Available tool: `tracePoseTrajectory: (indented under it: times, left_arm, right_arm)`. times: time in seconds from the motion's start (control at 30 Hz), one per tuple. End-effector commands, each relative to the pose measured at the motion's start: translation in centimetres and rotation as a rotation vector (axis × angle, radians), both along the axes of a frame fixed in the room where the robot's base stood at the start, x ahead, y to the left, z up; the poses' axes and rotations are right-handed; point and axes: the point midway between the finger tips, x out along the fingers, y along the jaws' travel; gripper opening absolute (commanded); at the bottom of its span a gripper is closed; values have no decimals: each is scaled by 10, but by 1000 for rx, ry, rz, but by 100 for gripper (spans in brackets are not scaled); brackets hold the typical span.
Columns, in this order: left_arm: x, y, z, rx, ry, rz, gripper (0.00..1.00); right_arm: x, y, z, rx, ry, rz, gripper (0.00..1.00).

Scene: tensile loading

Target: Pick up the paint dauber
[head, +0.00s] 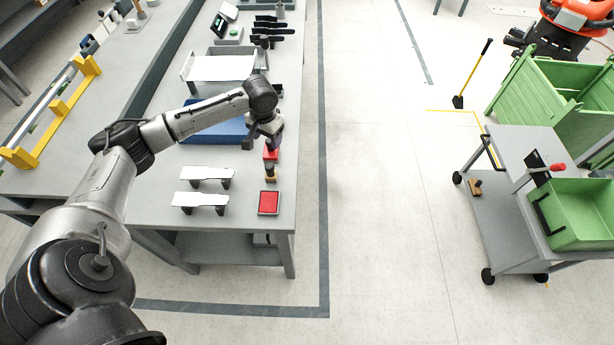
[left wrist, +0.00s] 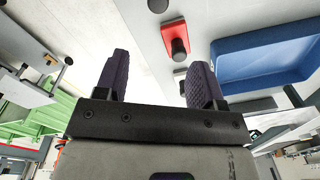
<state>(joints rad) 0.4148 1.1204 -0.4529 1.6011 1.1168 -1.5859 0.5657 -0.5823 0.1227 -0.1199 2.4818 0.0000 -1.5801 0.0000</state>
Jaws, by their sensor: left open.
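I cannot tell for certain which small item is the paint dauber. Near the bench's right edge, a red block with a dark knob (head: 271,154) stands upright. A smaller wooden piece with a dark top (head: 270,171) stands just in front of it. In the left wrist view, a red base with a dark cylindrical knob (left wrist: 174,36) shows beyond the fingers, with another dark knob (left wrist: 181,77) near the right finger. My left gripper (head: 274,139) is open, its purple fingers apart and empty, close above the red block. My right gripper is out of view.
A blue tray (head: 215,130) lies left of the gripper, partly behind my arm. Two white-topped stands (head: 199,199) and a flat red pad (head: 268,203) sit at the bench's front. A grey trolley (head: 490,190) with a green bin (head: 585,215) stands across the clear floor.

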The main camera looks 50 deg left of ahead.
Motion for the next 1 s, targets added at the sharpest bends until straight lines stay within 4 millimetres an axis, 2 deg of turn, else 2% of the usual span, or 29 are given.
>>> tracePoseTrajectory:
  times: [0.1,0.33,0.7,0.83,1.0]
  left_arm:
    - [-2,-8,0,-46,8,100,63]
    - [-2,-9,-6,-47,7,215,63]
    - [-2,-9,-65,-45,7,226,63]
    - [-2,-9,-79,-46,6,223,63]
    - [-2,-9,-86,-45,5,223,63]
  right_arm:
    - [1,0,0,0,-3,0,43]
    - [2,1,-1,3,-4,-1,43]
    - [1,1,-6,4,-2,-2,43]
    - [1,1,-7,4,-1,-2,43]
    - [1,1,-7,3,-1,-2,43]
